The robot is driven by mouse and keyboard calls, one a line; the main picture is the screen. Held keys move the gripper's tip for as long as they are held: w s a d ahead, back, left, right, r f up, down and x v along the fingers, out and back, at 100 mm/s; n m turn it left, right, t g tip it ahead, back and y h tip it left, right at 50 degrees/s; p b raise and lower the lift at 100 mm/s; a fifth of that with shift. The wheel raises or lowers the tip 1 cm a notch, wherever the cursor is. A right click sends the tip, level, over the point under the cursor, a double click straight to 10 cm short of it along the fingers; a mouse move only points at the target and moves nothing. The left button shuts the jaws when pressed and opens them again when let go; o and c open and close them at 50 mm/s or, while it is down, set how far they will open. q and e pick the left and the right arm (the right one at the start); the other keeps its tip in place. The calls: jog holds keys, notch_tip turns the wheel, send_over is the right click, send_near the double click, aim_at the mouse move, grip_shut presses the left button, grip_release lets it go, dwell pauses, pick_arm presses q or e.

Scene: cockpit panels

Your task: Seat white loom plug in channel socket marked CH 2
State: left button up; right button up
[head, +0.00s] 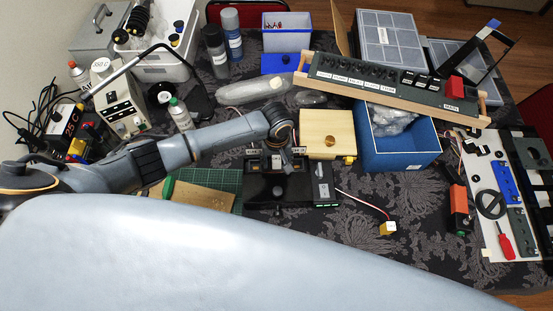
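A small white plug with a yellowish face (388,229) lies on the dark patterned cloth right of centre. A thin red and white lead runs from it to a black unit with green terminals (324,182). A black panel block (262,193) with small white labels stands left of that unit. The labels are too small to read, so I cannot tell which socket is CH 2. My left gripper (287,163) points down over the back of this block, away from the plug. Its fingers are too small and dark to show whether they are open. My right gripper is out of view.
A green cutting mat (228,181) lies left of the block and a wooden box (328,142) behind it. A blue bin (402,150) has a long switch panel (385,82) across it. Tools lie on a white board (487,230) at right. Cloth around the plug is clear.

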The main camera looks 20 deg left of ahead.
aim_at(277, 161)
pick_arm(q)
notch_tip(277, 161, up, 12)
dwell(0.6)
jog(key=shift+s, duration=0.1)
dwell(0.4)
